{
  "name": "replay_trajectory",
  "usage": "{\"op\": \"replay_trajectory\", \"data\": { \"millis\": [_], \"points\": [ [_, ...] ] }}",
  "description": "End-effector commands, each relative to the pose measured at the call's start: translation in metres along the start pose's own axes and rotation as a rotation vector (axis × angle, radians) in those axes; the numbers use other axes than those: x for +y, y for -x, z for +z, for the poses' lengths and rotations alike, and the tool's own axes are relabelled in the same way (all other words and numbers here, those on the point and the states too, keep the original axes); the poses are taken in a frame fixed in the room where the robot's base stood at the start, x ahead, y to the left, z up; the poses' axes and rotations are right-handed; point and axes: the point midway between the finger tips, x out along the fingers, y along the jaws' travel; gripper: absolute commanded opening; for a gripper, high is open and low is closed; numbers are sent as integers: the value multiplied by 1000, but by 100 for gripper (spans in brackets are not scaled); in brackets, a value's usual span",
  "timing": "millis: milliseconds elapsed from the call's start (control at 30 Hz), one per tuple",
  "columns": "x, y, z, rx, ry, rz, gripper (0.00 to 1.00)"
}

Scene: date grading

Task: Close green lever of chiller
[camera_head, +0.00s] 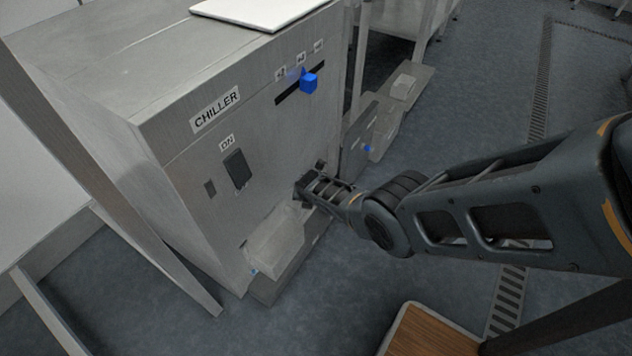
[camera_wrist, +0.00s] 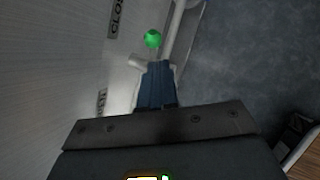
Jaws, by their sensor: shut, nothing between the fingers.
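The chiller (camera_head: 225,135) is a grey metal cabinet with a CHILLER label. The green ball knob (camera_wrist: 153,38) of the lever shows in the wrist view, just past my fingertips. A pale fitting (camera_wrist: 137,62) sits beside the fingertips, near the front panel. My gripper (camera_head: 303,188) is at the lower right of the chiller's front; it also shows in the wrist view (camera_wrist: 157,68), its fingers shut and empty. I cannot tell whether the fingers touch the lever. The green knob is not visible in the head view, where the gripper covers that area.
The front also has a dark switch (camera_head: 237,169) marked ON and a blue slider knob (camera_head: 309,83). A pale bin (camera_head: 274,241) sits low at the front. A wooden-topped surface (camera_head: 425,333) stands nearby; grey floor is open at right.

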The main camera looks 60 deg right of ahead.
Motion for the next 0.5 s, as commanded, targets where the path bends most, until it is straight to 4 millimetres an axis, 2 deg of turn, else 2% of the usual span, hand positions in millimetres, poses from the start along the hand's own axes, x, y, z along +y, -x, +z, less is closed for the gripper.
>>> {"op": "replay_trajectory", "data": {
  "millis": [33,100,500],
  "points": [
    [-1,12,5,0,-1,-1,0],
    [-2,22,7,-1,1,0,0],
    [-9,66,20,0,0,-1,0]
  ]
}}
